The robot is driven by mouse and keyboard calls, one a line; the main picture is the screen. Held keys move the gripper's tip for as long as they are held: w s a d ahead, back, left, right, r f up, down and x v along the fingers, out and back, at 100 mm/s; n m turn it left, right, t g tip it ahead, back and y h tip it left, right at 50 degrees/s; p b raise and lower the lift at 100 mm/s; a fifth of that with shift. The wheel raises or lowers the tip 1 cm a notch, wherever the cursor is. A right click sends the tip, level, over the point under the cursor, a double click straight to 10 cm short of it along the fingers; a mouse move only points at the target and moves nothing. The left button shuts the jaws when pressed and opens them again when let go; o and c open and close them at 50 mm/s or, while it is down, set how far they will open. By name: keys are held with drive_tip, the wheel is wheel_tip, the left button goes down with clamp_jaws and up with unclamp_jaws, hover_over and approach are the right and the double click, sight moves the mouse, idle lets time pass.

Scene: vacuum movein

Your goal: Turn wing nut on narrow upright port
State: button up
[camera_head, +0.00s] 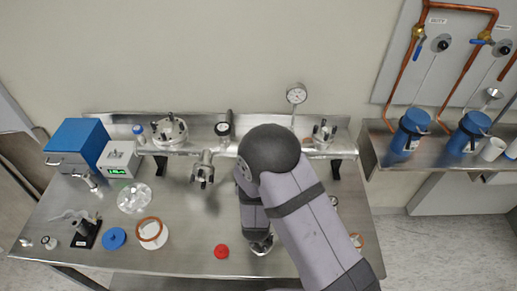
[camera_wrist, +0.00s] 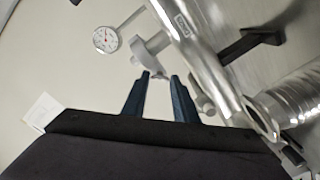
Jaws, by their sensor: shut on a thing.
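My gripper (camera_wrist: 160,78) shows in the wrist view as two dark blue fingers. Its fingertips are at a small grey metal piece, apparently the wing nut, between them; the fingers hide much of it. A grey metal clamp (camera_wrist: 152,48) sits just beyond the tips, beside the thick shiny steel pipe (camera_wrist: 195,50). The narrow port itself is hard to make out there. In the head view my arm hides the gripper and the wing nut.
A round dial gauge (camera_wrist: 106,40) stands close to the clamp; it also shows in the head view (camera_head: 297,94). A ribbed metal bellows (camera_wrist: 292,98) is at right in the wrist view. A flanged fitting (camera_head: 203,172) stands left of my arm. A red cap (camera_head: 221,251) lies on the steel bench (camera_head: 185,225).

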idle(0.3)
drive_tip(key=o, duration=1.1)
drive_tip(key=shift+c, duration=0.2)
drive_tip(key=shift+s, duration=0.1)
drive_tip(key=s+b, duration=0.2)
drive_tip(key=s, duration=0.5)
drive_tip(key=shift+b, duration=0.35)
drive_tip(key=shift+s, duration=0.1)
